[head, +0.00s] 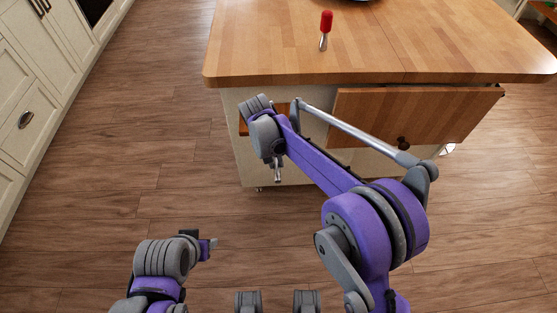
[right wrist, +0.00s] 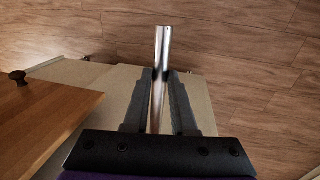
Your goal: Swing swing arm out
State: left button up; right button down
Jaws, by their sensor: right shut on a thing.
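The swing arm shows as a slim shiny metal bar (right wrist: 162,45) in the right wrist view. It lies between the fingers of my right gripper (right wrist: 162,78), which is shut on it, and it sticks out past the fingertips. In the head view my right gripper (head: 277,170) is at the left part of the island's front, below the worktop edge. How the bar is fixed at its other end is hidden. My left gripper (head: 208,246) is low at the left, away from the island; its fingers are too unclear to read.
The island worktop (head: 270,55) carries a red-handled tool (head: 325,28). A wooden front panel (head: 440,112) with a dark knob (head: 403,142) hangs under it, right of the gripper. Pale cabinets (head: 32,85) line the far left. The wood floor (head: 160,130) between is clear.

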jog(key=shift+a, duration=0.15)
jog(key=c, duration=0.7)
grip_release()
jog(key=shift+a, duration=0.1)
jog(key=shift+c, duration=0.2)
notch_tip(320, 180, up, 11)
jog(key=a+p, duration=0.1)
jog(key=a, duration=0.1)
jog(key=shift+f, duration=0.15)
